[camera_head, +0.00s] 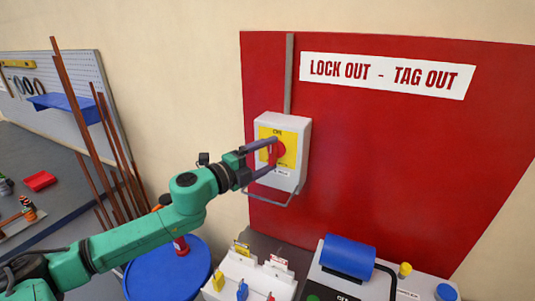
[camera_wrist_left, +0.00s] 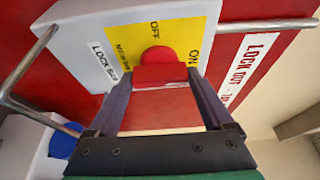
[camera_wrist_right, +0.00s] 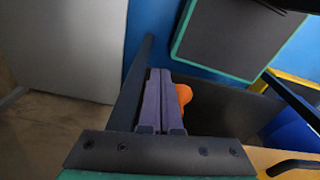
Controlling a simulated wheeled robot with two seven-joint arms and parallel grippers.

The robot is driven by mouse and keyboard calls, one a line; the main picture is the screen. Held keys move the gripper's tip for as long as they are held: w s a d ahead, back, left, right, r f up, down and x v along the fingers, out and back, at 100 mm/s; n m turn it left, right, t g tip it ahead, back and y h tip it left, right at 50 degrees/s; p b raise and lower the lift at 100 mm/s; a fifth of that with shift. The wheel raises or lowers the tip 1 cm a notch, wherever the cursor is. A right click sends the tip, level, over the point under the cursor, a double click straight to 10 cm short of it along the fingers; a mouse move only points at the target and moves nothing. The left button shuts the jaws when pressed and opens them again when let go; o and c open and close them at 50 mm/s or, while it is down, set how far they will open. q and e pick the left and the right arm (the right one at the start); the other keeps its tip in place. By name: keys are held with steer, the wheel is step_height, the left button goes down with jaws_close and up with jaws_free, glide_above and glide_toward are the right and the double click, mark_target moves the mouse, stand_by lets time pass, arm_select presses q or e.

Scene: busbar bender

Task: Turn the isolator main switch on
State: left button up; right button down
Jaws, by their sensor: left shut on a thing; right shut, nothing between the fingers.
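The isolator main switch is a light grey box (camera_head: 299,124) on the red wall board, with a yellow plate (camera_head: 290,142) and a red handle (camera_head: 277,153). In the left wrist view the red handle (camera_wrist_left: 158,58) shows between the fingers, with OFF printed above it and ON to its right on the yellow plate (camera_wrist_left: 176,32). My left gripper (camera_head: 274,154) is shut on the handle; it also shows in the left wrist view (camera_wrist_left: 160,78). My fingers partly hide the handle. My right gripper (camera_wrist_right: 159,75) is shut and empty, away from the switch.
A bent metal bar (camera_head: 272,199) sticks out under the box. Below stand a white lockout holder (camera_head: 237,268) with padlocks and a machine with a blue roller (camera_head: 348,256). A blue drum (camera_head: 165,277) and copper-coloured rods (camera_head: 83,125) are at left.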

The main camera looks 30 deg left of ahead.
arm_select(q)
steer(key=o, duration=1.1)
steer(key=shift+o, duration=0.2)
steer(key=shift+s, duration=0.1)
steer(key=shift+v, duration=1.35)
steer(key=v, duration=1.1)
steer(key=shift+s+a+p, duration=0.2)
steer(key=shift+s+p, duration=0.05)
steer(key=shift+p, duration=0.15)
